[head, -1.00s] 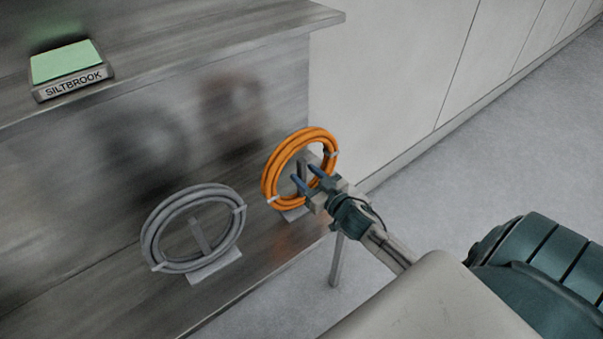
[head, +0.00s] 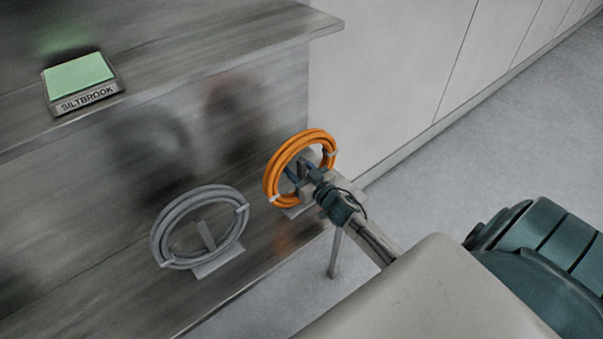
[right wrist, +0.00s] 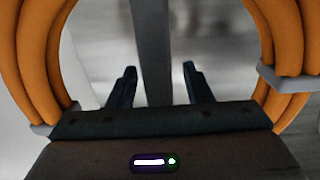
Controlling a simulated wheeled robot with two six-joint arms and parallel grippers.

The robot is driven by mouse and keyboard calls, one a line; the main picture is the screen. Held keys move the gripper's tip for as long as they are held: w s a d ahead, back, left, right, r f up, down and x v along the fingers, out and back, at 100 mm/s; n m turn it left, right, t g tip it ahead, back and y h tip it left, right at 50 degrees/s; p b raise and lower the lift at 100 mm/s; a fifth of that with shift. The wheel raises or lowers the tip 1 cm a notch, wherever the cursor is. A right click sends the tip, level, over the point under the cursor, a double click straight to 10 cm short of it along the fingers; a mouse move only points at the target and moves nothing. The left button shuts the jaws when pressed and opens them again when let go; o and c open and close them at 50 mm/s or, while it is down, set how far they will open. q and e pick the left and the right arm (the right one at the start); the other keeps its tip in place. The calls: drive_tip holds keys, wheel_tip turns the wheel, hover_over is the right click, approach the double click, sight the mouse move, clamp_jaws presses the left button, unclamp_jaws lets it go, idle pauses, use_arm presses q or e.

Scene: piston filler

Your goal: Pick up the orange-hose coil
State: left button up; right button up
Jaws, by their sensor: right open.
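The orange-hose coil (head: 273,179) stands upright on a small stand with a grey post, near the right end of the metal bench. It also fills both sides of the right wrist view (right wrist: 35,65), where light ties bind it. My right gripper (head: 300,169) is at the coil's open middle. In the right wrist view, my right gripper's two dark fingers (right wrist: 160,85) are apart, one on each side of the grey post (right wrist: 150,40), with no hose between them. My left gripper is not in view.
A grey hose coil (head: 160,233) stands on its own stand to the left. A green-topped block labelled SILTBROOK (head: 80,72) sits on the upper ledge (head: 200,38). Pale wall panels (head: 385,80) rise behind, with open floor (head: 480,140) at right.

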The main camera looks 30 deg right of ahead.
clamp_jaws()
drive_tip(key=shift+r, duration=0.1)
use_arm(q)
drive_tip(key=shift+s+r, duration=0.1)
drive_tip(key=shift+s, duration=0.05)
use_arm(e)
drive_tip(key=shift+r, duration=0.2)
